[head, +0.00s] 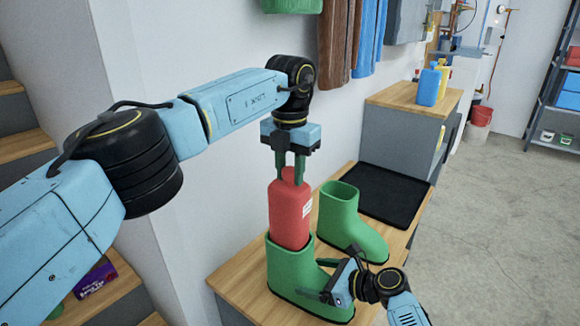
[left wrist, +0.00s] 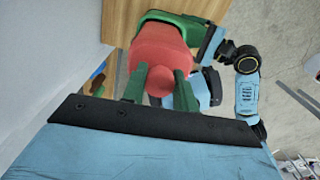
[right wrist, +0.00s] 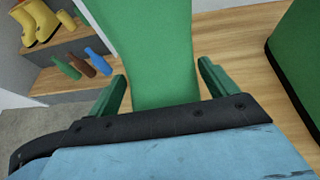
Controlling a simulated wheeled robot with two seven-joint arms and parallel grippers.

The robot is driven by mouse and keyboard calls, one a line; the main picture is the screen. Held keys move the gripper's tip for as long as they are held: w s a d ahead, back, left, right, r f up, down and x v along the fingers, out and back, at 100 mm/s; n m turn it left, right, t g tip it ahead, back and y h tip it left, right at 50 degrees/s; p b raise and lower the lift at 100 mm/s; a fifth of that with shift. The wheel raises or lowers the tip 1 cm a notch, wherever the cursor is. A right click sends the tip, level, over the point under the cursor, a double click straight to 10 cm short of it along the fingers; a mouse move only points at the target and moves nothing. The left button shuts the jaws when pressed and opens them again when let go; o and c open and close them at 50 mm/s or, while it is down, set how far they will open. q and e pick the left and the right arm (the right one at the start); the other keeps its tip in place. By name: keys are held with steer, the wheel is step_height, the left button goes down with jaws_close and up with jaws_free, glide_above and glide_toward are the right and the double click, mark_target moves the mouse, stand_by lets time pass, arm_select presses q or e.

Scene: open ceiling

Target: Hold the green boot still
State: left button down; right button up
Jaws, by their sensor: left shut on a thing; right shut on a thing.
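The green boot (head: 292,272) stands upright on the wooden bench top, nearer to me than a second green boot (head: 345,220). A red bottle (head: 290,215) is upright with its lower part inside the nearer boot's opening. My left gripper (head: 290,170) is shut on the bottle's top from above; the left wrist view shows the red bottle (left wrist: 158,48) between its fingers. My right gripper (head: 340,280) is shut on the nearer boot at its foot; the green boot (right wrist: 155,50) fills the space between the fingers in the right wrist view. The bottle's bottom is hidden inside the boot.
A black mat (head: 390,192) lies on the bench behind the boots. A grey cabinet with a wooden top (head: 405,95) holds a blue bottle (head: 429,85) and a yellow one. Wooden stairs are at left. Coats hang on the wall above.

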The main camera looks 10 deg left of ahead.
mark_target(290, 222)
arm_select(q)
steer(key=shift+f, duration=6.9)
steer(key=c, duration=1)
jaws_free()
step_height(290, 222, up, 12)
arm_select(e)
steer(key=o, duration=1.1)
